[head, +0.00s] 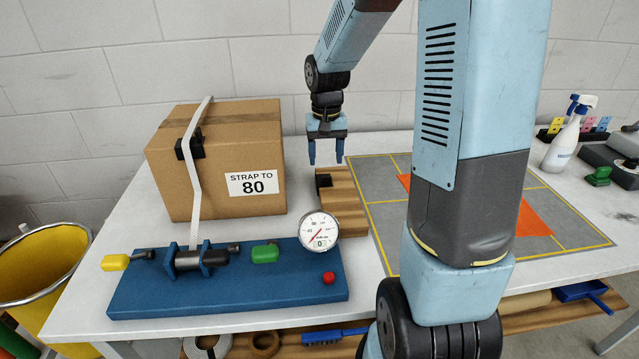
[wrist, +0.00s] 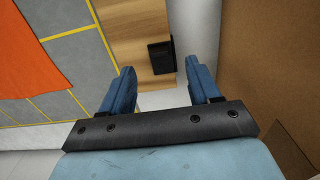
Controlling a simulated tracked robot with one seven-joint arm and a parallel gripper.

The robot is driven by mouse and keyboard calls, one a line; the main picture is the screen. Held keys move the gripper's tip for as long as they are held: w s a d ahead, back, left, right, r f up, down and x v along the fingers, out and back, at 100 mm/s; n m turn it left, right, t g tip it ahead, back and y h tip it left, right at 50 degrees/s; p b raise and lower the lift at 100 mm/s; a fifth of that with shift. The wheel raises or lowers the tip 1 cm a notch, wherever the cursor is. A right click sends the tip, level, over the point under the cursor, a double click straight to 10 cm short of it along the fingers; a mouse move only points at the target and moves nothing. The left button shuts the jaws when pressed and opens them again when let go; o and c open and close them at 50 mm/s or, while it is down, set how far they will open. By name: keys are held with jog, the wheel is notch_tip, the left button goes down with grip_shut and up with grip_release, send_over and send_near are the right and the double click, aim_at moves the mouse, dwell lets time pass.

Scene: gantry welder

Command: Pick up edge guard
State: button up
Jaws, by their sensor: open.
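A small black edge guard (head: 323,181) sits at the left edge of a wooden block (head: 345,208), right of the cardboard box. In the wrist view the edge guard (wrist: 160,57) shows at the edge of the wooden block (wrist: 130,38), between my fingers. My gripper (head: 326,155) points down above the edge guard, open and empty, apart from it. In the wrist view my gripper (wrist: 160,78) has its two blue fingers spread. Another black guard (head: 190,147) sits on the box's upper edge, under the white strap (head: 195,190).
The cardboard box (head: 255,155), marked "STRAP TO 80", stands close left of my gripper. In front is a blue tensioner base (head: 230,290) with a round gauge (head: 319,230). A grey mat (head: 375,180) with yellow lines and orange patches lies right. A spray bottle (head: 563,140) stands at far right.

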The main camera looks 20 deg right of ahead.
aim_at(324, 181)
jog(key=shift+w+d+f, duration=0.1)
jog(key=shift+f, duration=2.9)
jog(key=shift+c, duration=0.2)
jog(key=c, duration=1.1)
